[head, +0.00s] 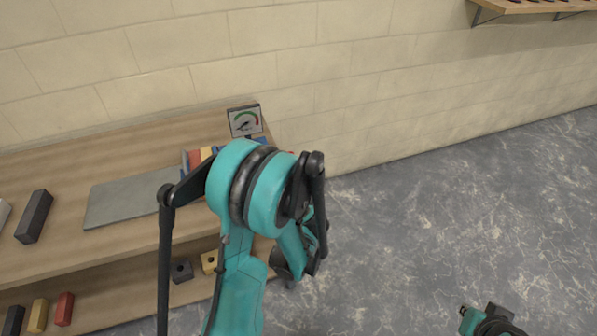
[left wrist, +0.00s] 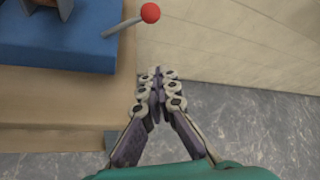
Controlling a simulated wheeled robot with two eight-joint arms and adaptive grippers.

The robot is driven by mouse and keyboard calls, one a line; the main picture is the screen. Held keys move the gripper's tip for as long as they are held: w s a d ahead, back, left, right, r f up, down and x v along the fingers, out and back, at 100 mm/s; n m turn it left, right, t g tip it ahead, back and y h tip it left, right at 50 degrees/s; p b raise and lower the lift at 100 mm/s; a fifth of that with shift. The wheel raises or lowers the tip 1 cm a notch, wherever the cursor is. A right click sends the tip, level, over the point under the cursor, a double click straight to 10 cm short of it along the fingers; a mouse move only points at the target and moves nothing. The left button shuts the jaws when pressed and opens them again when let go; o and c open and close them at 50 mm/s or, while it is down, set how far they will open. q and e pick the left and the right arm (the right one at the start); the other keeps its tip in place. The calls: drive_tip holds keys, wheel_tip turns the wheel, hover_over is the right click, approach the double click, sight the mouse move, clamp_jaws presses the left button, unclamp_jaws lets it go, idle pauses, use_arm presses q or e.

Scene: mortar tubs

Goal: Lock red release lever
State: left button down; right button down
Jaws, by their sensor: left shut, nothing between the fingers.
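The release lever is a grey rod (left wrist: 122,27) with a red ball knob (left wrist: 150,12), at the top of the left wrist view. It slants up to the right from a blue block (left wrist: 60,42) and its knob overhangs the block's right side. My left gripper (left wrist: 157,76) is shut and empty, below the knob in the picture and apart from it, just off the bench's edge. In the head view my teal left arm hides the left gripper and most of the lever's area. My right gripper does not show clearly; only a teal and black part of mine is at the lower right.
A wooden bench (head: 60,170) stands against the block wall, with a dial gauge (head: 244,121), a grey plate (head: 125,200) and a dark block (head: 34,216) on top. Small coloured blocks lie on its lower shelf. Open floor (head: 430,220) lies to the right.

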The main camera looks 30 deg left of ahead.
use_arm(q)
drive_tip(key=w+a+b, duration=0.3)
drive_tip(key=w+a, duration=0.3)
drive_tip(key=shift+a+f, duration=0.2)
drive_tip(key=shift+a, duration=0.05)
drive_tip(key=shift+s, duration=0.1)
idle(0.4)
